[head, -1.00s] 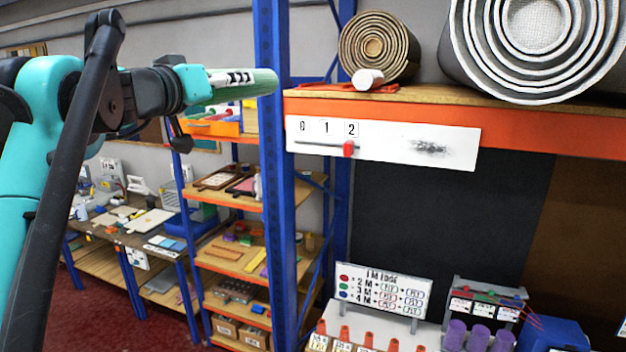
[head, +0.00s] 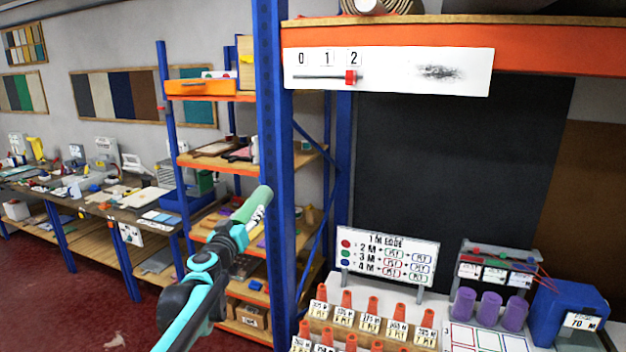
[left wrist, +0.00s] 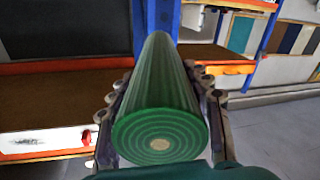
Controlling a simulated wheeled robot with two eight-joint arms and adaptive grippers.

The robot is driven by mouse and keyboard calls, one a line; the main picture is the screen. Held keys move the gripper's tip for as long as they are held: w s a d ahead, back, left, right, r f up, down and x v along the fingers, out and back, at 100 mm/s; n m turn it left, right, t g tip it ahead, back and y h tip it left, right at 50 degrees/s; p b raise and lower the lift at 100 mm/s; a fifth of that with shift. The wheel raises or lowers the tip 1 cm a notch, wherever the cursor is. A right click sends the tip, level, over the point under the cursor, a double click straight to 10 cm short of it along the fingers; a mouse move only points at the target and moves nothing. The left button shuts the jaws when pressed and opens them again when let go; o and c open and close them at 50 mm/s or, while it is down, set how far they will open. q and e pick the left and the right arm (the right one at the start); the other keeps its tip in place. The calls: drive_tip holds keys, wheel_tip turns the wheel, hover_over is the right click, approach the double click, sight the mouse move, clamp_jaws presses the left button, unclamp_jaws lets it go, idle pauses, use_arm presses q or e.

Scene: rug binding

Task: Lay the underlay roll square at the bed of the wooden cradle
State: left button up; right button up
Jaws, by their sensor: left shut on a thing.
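A green ribbed roll (head: 253,203), which looks like the underlay roll, is in my left gripper (head: 242,222). In the left wrist view the roll (left wrist: 160,100) lies lengthwise between the fingers, its round end with a pale core facing the camera. The left gripper is shut on it and holds it in front of the blue post, clear of any surface I can make out. I cannot pick out the wooden cradle in either view. My right gripper is not in view.
A blue upright post (head: 272,130) stands close to the roll. An orange-edged shelf (head: 540,40) with a white 0-1-2 slider panel (head: 390,70) spans the upper right. Below are a sign (head: 387,258), orange cones, purple cylinders (head: 490,306) and a blue box (head: 570,312).

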use_arm(q)
drive_tip(key=s+f+y+b, duration=0.1)
drive_tip(key=s+f+b, duration=0.4)
drive_tip(key=f, duration=0.8)
drive_tip(key=s+f+n+b, duration=0.1)
drive_tip(key=s+f+b, duration=0.3)
drive_tip(key=f, duration=0.9)
drive_tip(key=s+f+y+b, duration=0.1)
drive_tip(key=s+f+b, duration=0.4)
drive_tip(key=f, duration=0.9)
drive_tip(key=shift+s+n+y+b, duration=0.3)
drive_tip(key=shift+s+b, duration=0.05)
drive_tip(key=shift+b, duration=0.45)
